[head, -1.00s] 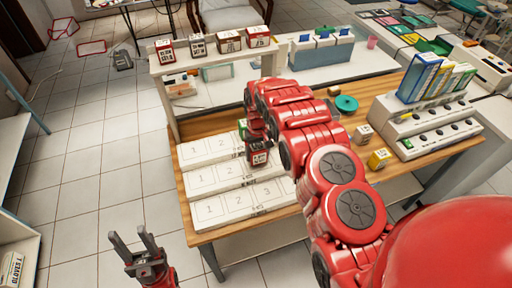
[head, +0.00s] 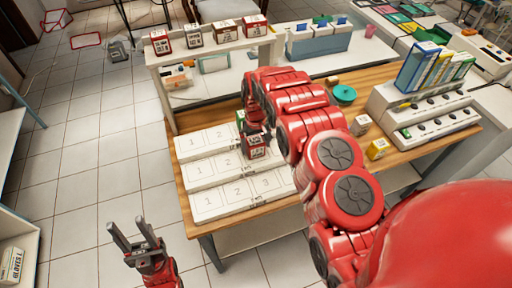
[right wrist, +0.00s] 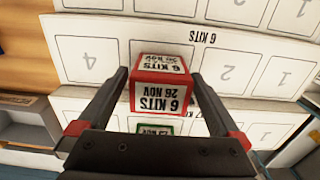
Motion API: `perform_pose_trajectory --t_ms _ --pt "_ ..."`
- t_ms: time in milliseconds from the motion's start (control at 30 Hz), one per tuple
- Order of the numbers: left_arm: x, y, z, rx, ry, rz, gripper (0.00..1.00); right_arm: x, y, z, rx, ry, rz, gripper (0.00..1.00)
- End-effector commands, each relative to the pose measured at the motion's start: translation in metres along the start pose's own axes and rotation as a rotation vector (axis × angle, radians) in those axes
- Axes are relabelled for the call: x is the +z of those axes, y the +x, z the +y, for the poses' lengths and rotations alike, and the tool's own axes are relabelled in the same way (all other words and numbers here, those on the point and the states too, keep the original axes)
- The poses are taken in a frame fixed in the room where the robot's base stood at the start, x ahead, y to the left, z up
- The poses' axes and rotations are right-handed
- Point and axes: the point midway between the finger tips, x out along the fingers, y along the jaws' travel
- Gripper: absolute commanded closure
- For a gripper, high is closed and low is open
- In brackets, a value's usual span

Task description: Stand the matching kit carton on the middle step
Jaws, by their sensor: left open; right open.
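A red-edged carton (head: 254,149) with a white label stands on the middle step (head: 196,176) of a white three-step stand, around cell 3. In the right wrist view the carton (right wrist: 161,88) reads "6 KITS 26 NOV", and the riser behind it also reads "6 KITS". My right gripper (right wrist: 160,74) is open, with one finger on each side of the carton and gaps showing. A green-edged carton (head: 240,118) stands on the back step; mostly hidden, its label edge (right wrist: 156,129) shows below the red one. My left gripper (head: 131,232) is open and empty, left of the table.
A grey carton (head: 361,125), a yellow carton (head: 377,149) and a green roll (head: 344,95) sit right of my arm. A white rack (head: 430,118) with upright boxes is further right. The front step (head: 212,206) is clear.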

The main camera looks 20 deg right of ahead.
Motion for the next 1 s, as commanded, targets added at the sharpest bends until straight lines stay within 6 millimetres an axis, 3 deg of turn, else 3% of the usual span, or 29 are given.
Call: perform_pose_trajectory --t_ms 267,300,400,567,1000 --pt "0.004 -0.022 0.001 0.0 0.0 0.0 0.5 -0.001 -0.033 0.0 0.0 0.0 0.004 0.0" --pt "0.001 -0.008 0.0 0.0 0.0 -0.001 0.5 0.0 -0.051 0.0 0.0 0.0 0.002 0.0" --pt "-0.002 0.012 -0.001 0.0 0.0 0.001 0.5 0.0 -0.078 0.0 0.0 0.0 0.002 0.0" --pt "-0.006 0.036 -0.002 0.0 0.0 0.0 0.5 0.0 -0.101 0.0 -0.001 0.0 0.0 0.0" --pt "-0.007 0.043 -0.002 0.0 0.0 0.0 0.5 0.0 -0.107 0.0 -0.001 0.0 0.0 0.0"
